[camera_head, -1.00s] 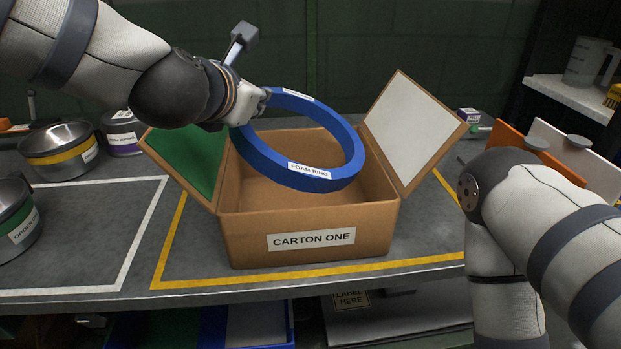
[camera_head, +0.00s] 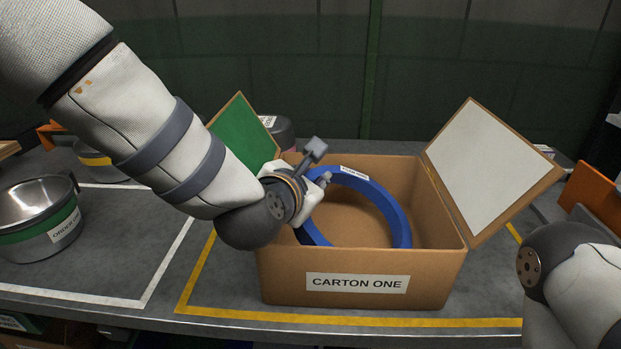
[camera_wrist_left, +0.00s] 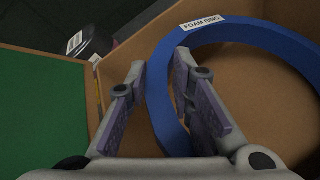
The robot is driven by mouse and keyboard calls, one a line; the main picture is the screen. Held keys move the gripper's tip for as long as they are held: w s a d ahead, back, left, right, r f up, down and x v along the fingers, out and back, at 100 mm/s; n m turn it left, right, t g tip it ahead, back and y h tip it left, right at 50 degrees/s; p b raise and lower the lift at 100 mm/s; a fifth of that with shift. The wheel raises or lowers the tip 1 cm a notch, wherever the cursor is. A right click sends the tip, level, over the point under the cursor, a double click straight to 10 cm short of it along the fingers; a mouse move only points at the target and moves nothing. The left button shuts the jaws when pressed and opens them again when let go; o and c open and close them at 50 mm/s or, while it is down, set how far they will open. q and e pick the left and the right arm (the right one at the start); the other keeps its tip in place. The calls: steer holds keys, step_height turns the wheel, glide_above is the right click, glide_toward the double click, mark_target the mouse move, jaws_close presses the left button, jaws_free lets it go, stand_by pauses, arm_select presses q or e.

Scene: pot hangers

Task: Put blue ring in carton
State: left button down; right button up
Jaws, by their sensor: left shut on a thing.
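The blue foam ring (camera_head: 398,214) is inside the open carton (camera_head: 285,285), tilted, with its upper part near the back wall. The carton's front wall hides its lower part, so I cannot tell whether it touches the floor. My left gripper (camera_head: 312,196) is shut on the ring's left side, above the carton's left part. In the left wrist view the ring (camera_wrist_left: 162,100) passes between the two fingers of the left gripper (camera_wrist_left: 160,65). My right arm shows at the right edge, but its gripper is out of view.
The carton's green left flap (camera_head: 240,132) and white right flap (camera_head: 490,165) stand open. A pot with a green band (camera_head: 40,235) stands on the table at the left, with other pots behind. An orange panel (camera_head: 592,195) stands at the right. A yellow line surrounds the carton.

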arm_select(q)
steer(key=shift+f, duration=0.15)
steer(key=c, duration=1.4)
jaws_free()
steer(key=shift+s+r, duration=0.2)
steer(key=shift+r, duration=0.2)
steer(key=p+v, duration=0.2)
steer(key=v, duration=0.9)
steer(key=shift+s, duration=0.2)
arm_select(e)
steer(key=w+r+t, duration=0.1)
steer(key=w+r, duration=0.1)
steer(key=shift+w+r, duration=0.25)
steer(key=shift+w, duration=0.1)
